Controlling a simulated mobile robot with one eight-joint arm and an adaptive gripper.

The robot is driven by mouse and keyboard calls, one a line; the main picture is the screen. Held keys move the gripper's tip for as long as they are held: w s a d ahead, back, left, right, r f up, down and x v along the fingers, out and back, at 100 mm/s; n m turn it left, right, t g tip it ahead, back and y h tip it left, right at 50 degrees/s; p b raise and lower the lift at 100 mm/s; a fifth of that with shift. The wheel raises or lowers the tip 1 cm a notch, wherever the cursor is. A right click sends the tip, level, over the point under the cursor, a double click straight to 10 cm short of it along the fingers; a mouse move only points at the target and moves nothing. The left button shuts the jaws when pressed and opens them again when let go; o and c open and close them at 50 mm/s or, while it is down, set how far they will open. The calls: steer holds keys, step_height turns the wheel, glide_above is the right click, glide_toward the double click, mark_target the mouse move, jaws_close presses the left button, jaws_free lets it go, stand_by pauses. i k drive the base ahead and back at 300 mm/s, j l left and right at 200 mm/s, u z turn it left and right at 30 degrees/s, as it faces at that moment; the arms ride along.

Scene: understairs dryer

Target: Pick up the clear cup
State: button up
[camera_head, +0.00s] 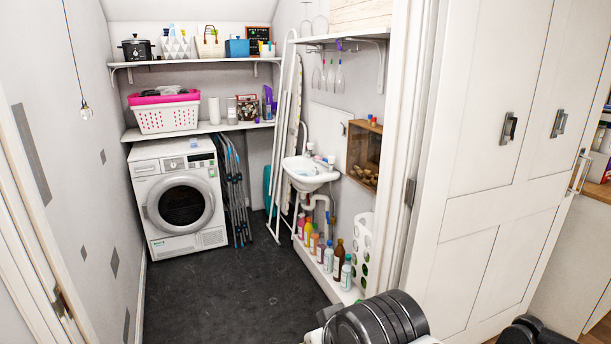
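I cannot make out a clear cup for certain. Several clear stemmed glasses (329,76) hang upside down under the upper right shelf. Small items (331,160) stand on the rim of the white sink (310,174), too small to tell whether one is a cup. Dark, rounded parts of my own arm show at the bottom edge, right of the middle. My gripper's fingers are not in view.
A white dryer (181,195) stands at the back left, below shelves holding a pink-and-white basket (165,112). Several bottles (339,258) stand on a low white ledge under the sink. Folded racks (233,190) lean beside the dryer. The dark floor (220,290) is clear. White cabinet doors (490,130) are at right.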

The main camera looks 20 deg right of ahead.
mark_target(193, 143)
steer(key=i+u, duration=0.1)
steer(key=i, duration=2.85)
